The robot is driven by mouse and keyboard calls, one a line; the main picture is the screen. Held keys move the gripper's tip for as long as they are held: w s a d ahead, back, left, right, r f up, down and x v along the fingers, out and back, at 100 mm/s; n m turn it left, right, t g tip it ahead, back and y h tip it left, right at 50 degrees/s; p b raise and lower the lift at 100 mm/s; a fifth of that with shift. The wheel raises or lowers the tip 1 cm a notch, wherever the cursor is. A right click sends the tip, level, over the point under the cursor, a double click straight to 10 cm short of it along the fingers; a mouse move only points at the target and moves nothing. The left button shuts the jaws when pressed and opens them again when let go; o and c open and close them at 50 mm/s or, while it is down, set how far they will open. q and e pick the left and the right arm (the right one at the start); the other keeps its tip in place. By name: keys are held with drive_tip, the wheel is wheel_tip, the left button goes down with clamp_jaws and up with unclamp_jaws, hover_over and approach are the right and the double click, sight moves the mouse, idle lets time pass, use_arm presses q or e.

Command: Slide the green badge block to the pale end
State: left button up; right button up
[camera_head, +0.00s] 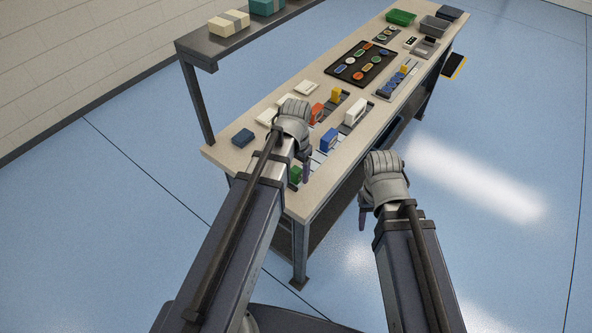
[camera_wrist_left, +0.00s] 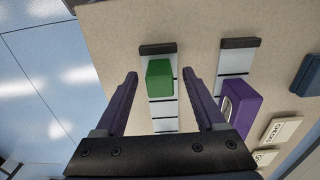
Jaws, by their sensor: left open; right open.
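The green badge block (camera_wrist_left: 159,82) sits on a pale track (camera_wrist_left: 164,125) crossed by dark lines, close to the track's black end cap (camera_wrist_left: 158,48). The block also shows in the head view (camera_head: 296,175), partly hidden by my left arm. My left gripper (camera_wrist_left: 160,74) is open, with one purple finger on each side of the block and a gap to each. The rest of the track passes under the gripper and its far end is hidden. My right gripper (camera_head: 363,217) is open and empty, off the table's right side above the floor.
A purple block (camera_wrist_left: 241,104) stands on a parallel track right of my left gripper. Blue (camera_head: 329,140), white (camera_head: 355,111) and red (camera_head: 317,113) blocks stand farther along the table (camera_head: 222,152). A dark shelf (camera_head: 215,52) rises behind the left side.

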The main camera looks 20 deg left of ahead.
sight(296, 169)
use_arm(q)
wheel_tip(296, 169, up, 6)
drive_tip(key=p, duration=0.5)
drive_tip(key=shift+r, duration=0.15)
